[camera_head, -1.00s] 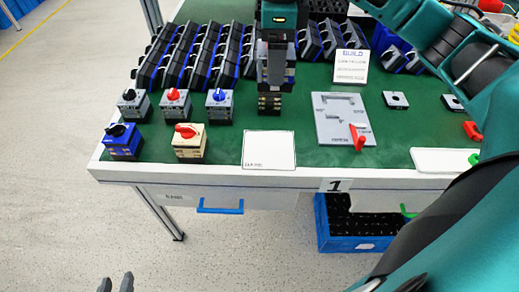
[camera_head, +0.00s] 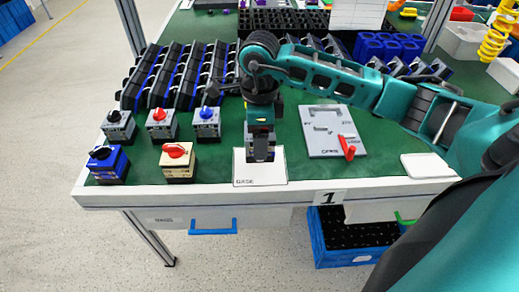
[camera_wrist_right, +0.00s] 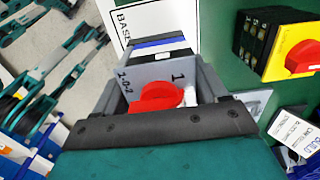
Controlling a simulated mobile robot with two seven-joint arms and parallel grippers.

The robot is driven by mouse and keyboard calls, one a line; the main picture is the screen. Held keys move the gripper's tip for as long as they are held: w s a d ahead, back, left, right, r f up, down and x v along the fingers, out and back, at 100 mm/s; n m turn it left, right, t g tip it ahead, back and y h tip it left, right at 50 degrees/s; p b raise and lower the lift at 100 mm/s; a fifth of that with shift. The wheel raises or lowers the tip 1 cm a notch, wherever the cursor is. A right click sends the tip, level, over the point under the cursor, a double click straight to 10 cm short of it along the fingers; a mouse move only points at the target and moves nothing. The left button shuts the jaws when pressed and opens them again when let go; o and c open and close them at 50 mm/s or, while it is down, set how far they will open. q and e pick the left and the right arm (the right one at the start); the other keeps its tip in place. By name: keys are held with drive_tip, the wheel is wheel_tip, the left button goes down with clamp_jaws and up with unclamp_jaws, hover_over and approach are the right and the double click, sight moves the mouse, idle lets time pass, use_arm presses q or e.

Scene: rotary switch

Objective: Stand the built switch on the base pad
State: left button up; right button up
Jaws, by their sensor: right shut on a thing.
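The built switch has a grey body with a red knob (camera_wrist_right: 155,96) and the labels "1" and "2-0-2", seen from above in the right wrist view. My right gripper (camera_head: 260,142) is shut on it, with jaws either side of the body. In the head view the switch's dark lower part (camera_head: 260,154) shows below the gripper, over the white base pad (camera_head: 243,172). The pad, marked "BASE", also shows in the right wrist view (camera_wrist_right: 124,20). I cannot tell whether the switch touches the pad. My left gripper is out of view.
Several switches stand to the left, including a cream one with a red knob (camera_head: 177,160) and a blue one (camera_head: 107,164). A grey fixture plate with a red lever (camera_head: 347,148) lies right of the pad. Dark racks (camera_head: 170,75) fill the back left.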

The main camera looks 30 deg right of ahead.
wheel_tip(320, 180, down, 4)
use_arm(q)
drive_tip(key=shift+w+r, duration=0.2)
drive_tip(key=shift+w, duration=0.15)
use_arm(e)
drive_tip(key=shift+f, duration=0.2)
drive_tip(key=shift+f+b, duration=0.2)
drive_tip(key=shift+b, duration=0.2)
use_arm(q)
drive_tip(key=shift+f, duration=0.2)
use_arm(e)
drive_tip(key=o, duration=1.1)
drive_tip(key=shift+r, duration=0.1)
drive_tip(key=shift+r+p, duration=0.2)
drive_tip(key=shift+p, duration=0.1)
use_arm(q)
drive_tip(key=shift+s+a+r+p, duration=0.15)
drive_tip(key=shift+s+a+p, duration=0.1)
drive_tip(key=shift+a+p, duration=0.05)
use_arm(e)
wheel_tip(320, 180, up, 12)
drive_tip(key=shift+f, duration=0.1)
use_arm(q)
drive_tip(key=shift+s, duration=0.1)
use_arm(e)
drive_tip(key=shift+s, duration=0.1)
